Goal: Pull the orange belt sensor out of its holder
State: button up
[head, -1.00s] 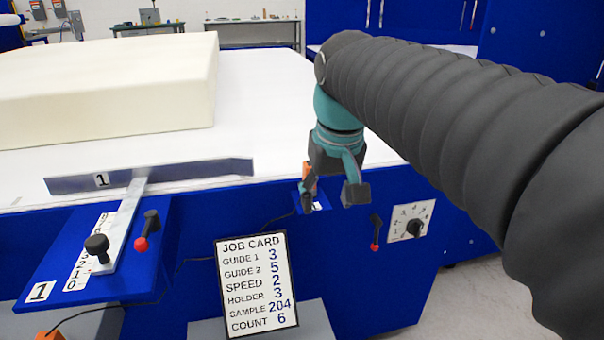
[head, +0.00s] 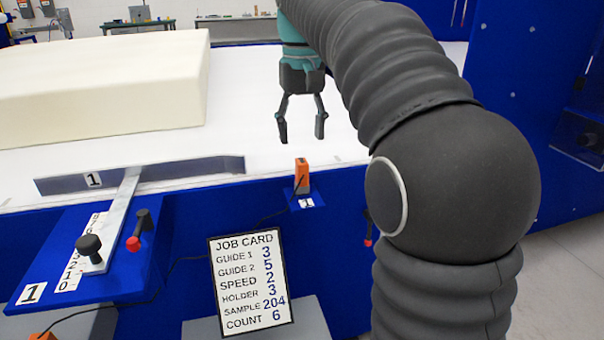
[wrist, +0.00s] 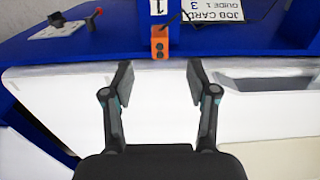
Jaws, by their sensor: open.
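The orange belt sensor (head: 302,176) stands upright in its small blue holder (head: 309,203) at the front edge of the machine, with a dark cable running from it to the left. It also shows in the wrist view (wrist: 160,43), beyond my fingertips and roughly centred between them. My gripper (head: 302,135) is open and empty, above the white belt surface and behind the sensor, apart from it. In the wrist view its two fingers (wrist: 159,84) are spread wide with nothing between them. How deep the sensor sits in the holder is hidden.
A cream foam block (head: 110,90) lies on the white belt (head: 250,110) at the left. A grey guide plate (head: 200,170) and a lever with a red knob (head: 137,232) are left of the sensor. A job card (head: 252,282) stands in front below.

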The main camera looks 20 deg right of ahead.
aim_at(302, 161)
jog(key=shift+f, duration=0.1)
notch_tip(302, 161, down, 9)
jog(key=b, duration=0.7)
jog(key=shift+p, duration=0.65)
dwell(1.0)
grip_shut()
jog(key=shift+r, duration=0.25)
jog(key=shift+r+p, duration=2.85)
jog(key=shift+r, duration=0.05)
